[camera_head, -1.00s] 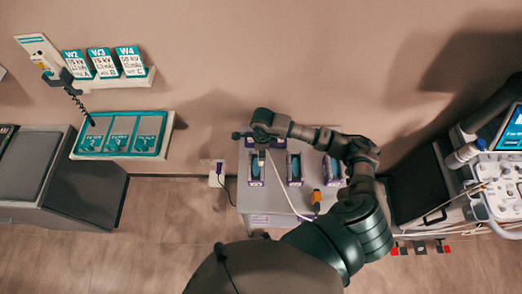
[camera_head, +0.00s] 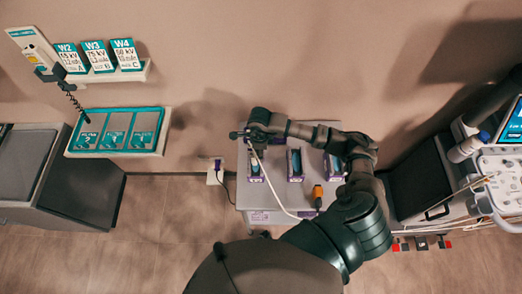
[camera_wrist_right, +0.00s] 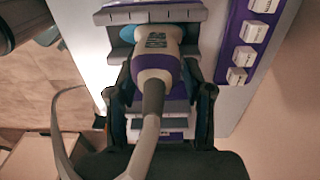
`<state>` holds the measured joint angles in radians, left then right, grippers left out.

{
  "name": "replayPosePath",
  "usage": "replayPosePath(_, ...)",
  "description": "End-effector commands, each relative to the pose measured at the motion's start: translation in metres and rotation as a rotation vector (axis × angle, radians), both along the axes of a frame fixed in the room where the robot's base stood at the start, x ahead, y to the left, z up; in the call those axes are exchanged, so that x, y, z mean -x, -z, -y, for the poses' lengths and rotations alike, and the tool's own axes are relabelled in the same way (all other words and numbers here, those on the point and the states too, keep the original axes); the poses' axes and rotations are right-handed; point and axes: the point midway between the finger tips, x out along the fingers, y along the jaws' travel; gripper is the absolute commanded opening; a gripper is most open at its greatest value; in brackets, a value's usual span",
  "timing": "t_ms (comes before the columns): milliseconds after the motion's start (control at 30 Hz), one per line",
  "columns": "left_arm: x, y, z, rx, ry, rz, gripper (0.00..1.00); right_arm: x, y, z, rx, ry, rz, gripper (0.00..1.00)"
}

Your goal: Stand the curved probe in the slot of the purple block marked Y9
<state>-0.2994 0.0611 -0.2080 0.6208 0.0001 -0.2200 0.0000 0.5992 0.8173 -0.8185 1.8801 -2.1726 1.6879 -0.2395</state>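The curved probe (camera_wrist_right: 155,45) is pale with a purple band, and its grey cable runs back toward the wrist camera. My right gripper (camera_wrist_right: 157,70) has one finger on each side of the probe and appears shut on it. The probe's far end is over or in a grey and purple block (camera_wrist_right: 193,40); I cannot tell how deep it sits. In the head view my right gripper (camera_head: 257,140) is above the back of the left purple block (camera_head: 255,171). Two more purple blocks, middle (camera_head: 295,167) and right (camera_head: 333,168), stand alongside. The Y9 mark is unreadable. My left gripper is out of view.
The blocks stand on a grey table (camera_head: 266,203) against the wall. An orange-topped item (camera_head: 318,194) is near its front right. A white cable (camera_head: 275,190) crosses the tabletop. A scanner cart (camera_head: 500,170) stands at the right. A purple strip with white tags (camera_wrist_right: 243,50) lies beside the block.

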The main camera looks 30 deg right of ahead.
Motion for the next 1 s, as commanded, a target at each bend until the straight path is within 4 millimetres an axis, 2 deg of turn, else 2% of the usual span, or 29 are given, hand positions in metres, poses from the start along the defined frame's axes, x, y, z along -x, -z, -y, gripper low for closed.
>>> replayPosePath(133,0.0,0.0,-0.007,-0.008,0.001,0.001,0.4,0.0,-0.002,-0.005,0.002,-0.004,0.001,0.61)
replayPosePath(300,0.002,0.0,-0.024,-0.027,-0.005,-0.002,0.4,0.0,-0.001,-0.001,-0.002,-0.003,0.0,0.61)
replayPosePath(433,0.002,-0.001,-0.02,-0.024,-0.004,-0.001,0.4,0.0,-0.01,0.002,-0.007,-0.003,0.002,0.61)
replayPosePath(567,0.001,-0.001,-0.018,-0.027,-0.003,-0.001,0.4,-0.001,-0.035,0.005,-0.009,-0.004,0.005,0.61)
replayPosePath(800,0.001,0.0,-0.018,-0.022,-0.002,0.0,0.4,-0.002,-0.09,-0.003,-0.002,-0.005,0.005,0.61)
replayPosePath(1000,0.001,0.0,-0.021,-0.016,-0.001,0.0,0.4,-0.001,-0.117,-0.011,0.004,-0.006,0.002,0.61)
